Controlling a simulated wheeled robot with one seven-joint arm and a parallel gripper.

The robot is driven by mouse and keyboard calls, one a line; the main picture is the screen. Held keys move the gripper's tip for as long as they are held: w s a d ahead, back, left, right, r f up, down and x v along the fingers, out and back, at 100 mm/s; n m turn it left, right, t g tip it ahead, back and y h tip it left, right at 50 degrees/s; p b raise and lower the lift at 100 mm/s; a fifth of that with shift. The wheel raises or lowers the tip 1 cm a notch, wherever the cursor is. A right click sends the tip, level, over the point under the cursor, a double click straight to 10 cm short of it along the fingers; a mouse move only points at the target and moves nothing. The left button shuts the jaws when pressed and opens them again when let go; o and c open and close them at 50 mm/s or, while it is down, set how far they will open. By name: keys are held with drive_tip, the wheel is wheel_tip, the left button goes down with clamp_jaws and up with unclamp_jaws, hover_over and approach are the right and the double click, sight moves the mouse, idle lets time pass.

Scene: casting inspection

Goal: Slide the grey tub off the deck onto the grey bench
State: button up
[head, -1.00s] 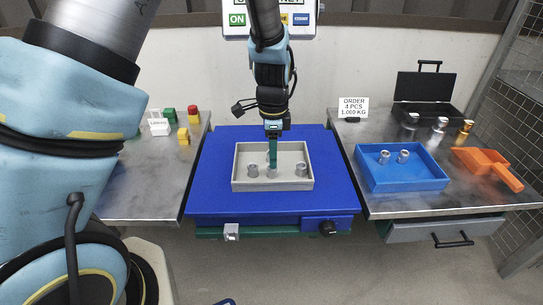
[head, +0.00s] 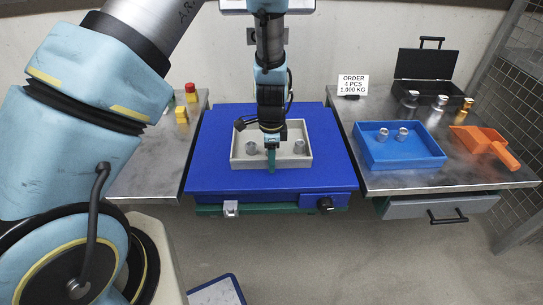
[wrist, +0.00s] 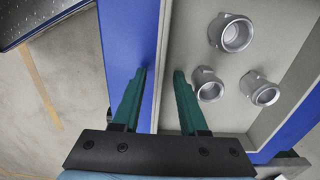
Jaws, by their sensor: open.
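The grey tub (head: 306,161) lies flat on the blue deck (head: 222,181) and holds metal castings. Two castings show in the head view, and three show in the wrist view (wrist: 232,33). My gripper (head: 271,171) points down at the tub's near wall. In the wrist view my gripper (wrist: 162,72) is open, with one finger over the blue deck outside the tub and one over the tub's inside. The tub wall (wrist: 166,50) runs between them; I cannot tell whether either finger touches it. A grey metal bench stands left (head: 150,165) and another right (head: 380,112) of the deck.
The right bench carries a blue tray (head: 438,178) with two castings, an orange scoop (head: 485,145), an open black case (head: 425,75) and an order card (head: 353,84).

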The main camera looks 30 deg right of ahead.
clamp_jaws()
idle(1.4)
drive_tip(key=shift+w+a, duration=0.2)
drive_tip(key=shift+a, duration=0.1)
drive_tip(key=shift+w+a, duration=3)
drive_tip(key=shift+a, duration=3.5)
drive_tip(key=shift+w+a, duration=3.05)
drive_tip(key=shift+a, duration=3.4)
drive_tip(key=shift+w+a, duration=3)
drive_tip(key=shift+a, duration=3.5)
unclamp_jaws()
